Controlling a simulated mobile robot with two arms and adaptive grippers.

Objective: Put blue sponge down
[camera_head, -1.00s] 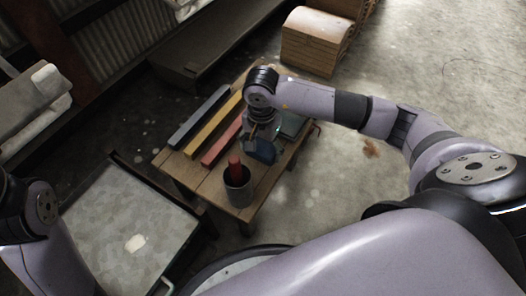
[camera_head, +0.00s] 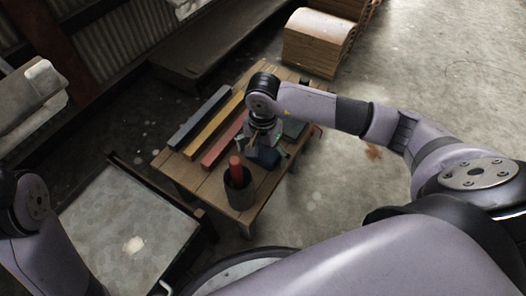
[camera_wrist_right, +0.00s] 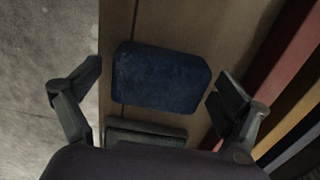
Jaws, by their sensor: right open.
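The blue sponge (camera_wrist_right: 160,78) lies on the wooden table in the right wrist view, between and beyond the spread fingers. It also shows in the head view (camera_head: 267,157), partly hidden by the gripper. My right gripper (camera_wrist_right: 158,98) is open; its fingers stand apart on both sides of the sponge, with gaps to it. In the head view my right gripper (camera_head: 262,146) is over the table, just above the sponge. My left gripper is not in view; only part of my left arm shows at the left edge.
The wooden table (camera_head: 207,177) bears blue, yellow and red bars (camera_head: 222,146) at left, a grey cup (camera_head: 240,190) with a red object in it at the front, and a dark grey-green block (camera_head: 294,129) at right. A wooden chest (camera_head: 318,42) stands behind.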

